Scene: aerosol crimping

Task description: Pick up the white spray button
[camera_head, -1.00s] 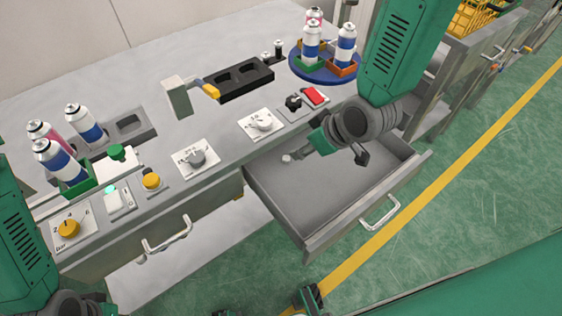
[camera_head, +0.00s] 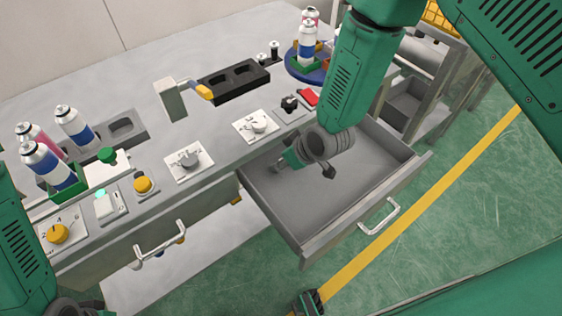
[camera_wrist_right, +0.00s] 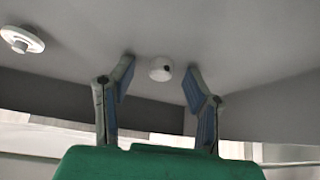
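The white spray button (camera_wrist_right: 161,69) is a small white cylinder with a dark hole in its side. In the right wrist view it lies on the grey drawer floor, between and just beyond my right gripper's fingertips. My right gripper (camera_wrist_right: 160,82) is open and empty, with a blue-padded finger on each side of the button and a gap to it. In the head view my right gripper (camera_head: 307,168) reaches down into the open drawer (camera_head: 315,205); I cannot make out the button clearly there. My left arm enters at left; its gripper is mostly beyond the bottom edge.
A white disc-shaped part (camera_wrist_right: 22,40) lies at the upper left in the right wrist view. The drawer walls surround my right gripper. The bench above carries dials, a black block (camera_head: 233,83), a green holder with cans (camera_head: 66,188) and a blue round tray (camera_head: 305,72).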

